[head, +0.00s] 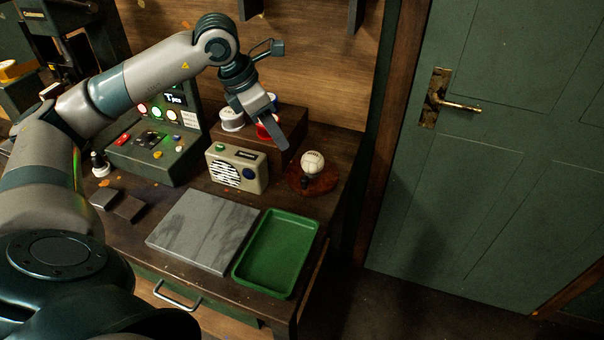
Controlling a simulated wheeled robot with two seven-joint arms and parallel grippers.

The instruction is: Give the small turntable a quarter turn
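The small turntable (325,184) is a low reddish-brown disc near the right edge of the dark workbench. A pale stitched ball (313,161) sits on it, towards the back. A short dark peg or knob (306,183) stands at its front. My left gripper (283,142) hangs above the bench, up and left of the turntable, and looks apart from it. Its fingers point down and to the right. They overlap from this angle, so their opening cannot be told. I see nothing held in it. My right gripper is out of view.
A beige radio (237,168) stands left of the turntable. A wooden box (290,124) with spools stands behind it. A green tray (275,254) and a grey slab (203,231) lie in front. A control panel (158,146) is at left. A green door (500,170) is at right.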

